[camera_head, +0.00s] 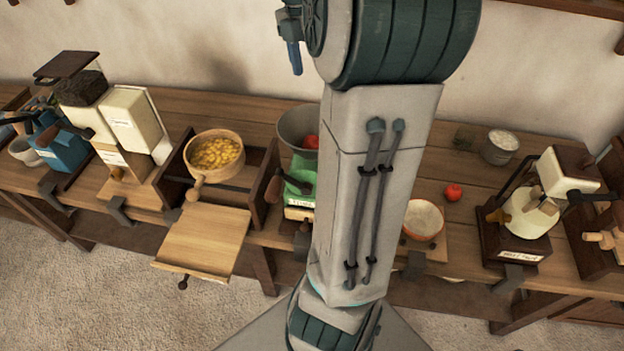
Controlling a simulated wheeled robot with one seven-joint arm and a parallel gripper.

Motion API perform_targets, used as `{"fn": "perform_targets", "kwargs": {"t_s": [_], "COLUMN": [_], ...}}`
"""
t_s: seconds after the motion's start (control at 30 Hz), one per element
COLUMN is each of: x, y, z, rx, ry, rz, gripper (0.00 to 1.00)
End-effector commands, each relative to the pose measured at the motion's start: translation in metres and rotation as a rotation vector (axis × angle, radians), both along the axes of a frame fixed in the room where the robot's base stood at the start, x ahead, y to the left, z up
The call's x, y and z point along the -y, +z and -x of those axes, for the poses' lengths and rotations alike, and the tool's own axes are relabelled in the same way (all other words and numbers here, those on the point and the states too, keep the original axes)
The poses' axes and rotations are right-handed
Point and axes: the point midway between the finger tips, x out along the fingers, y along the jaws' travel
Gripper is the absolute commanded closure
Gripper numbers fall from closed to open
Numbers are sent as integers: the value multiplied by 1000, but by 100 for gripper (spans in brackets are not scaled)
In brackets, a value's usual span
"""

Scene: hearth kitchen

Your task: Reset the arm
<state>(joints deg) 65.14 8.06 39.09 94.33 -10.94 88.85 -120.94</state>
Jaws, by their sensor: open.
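My arm rises through the middle of the head view, a thick grey link with dark green joints at its top and bottom. My gripper cannot be made out in this view. The arm covers the middle of the wooden workbench (262,108) and part of the green device (301,180) on it.

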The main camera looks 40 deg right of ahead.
Motion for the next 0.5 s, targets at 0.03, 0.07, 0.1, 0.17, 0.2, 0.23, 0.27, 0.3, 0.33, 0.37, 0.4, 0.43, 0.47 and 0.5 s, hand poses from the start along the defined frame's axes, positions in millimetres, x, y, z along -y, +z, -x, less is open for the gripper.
{"fn": "perform_targets", "kwargs": {"t_s": [0.03, 0.07, 0.1, 0.17, 0.2, 0.23, 0.27, 0.3, 0.33, 0.37, 0.4, 0.43, 0.47, 0.5], "x": [0, 0, 0, 0, 0, 0, 0, 0, 0, -1, -1, -1, -1, -1], "y": [7, 11, 15, 20, 23, 24, 26, 27, 27, 28, 28, 28, 28, 28], "z": [-2, -3, -4, -4, -5, -5, -5, -5, -5, -5, -5, -5, -5, -5], "rx": [3, 2, 2, 1, 1, 0, 0, 0, 0, 0, -1, -1, -1, -1], "ry": [1, 1, 0, 0, 0, 0, 0, 0, 0, 0, 0, 0, 0, 0], "rz": [1, 1, 1, 0, 0, 0, 0, -1, -1, -1, -1, -1, -1, -1], "gripper": [30, 30, 30, 30, 30, 30, 30, 30, 30, 30, 30, 30, 30, 30]}}
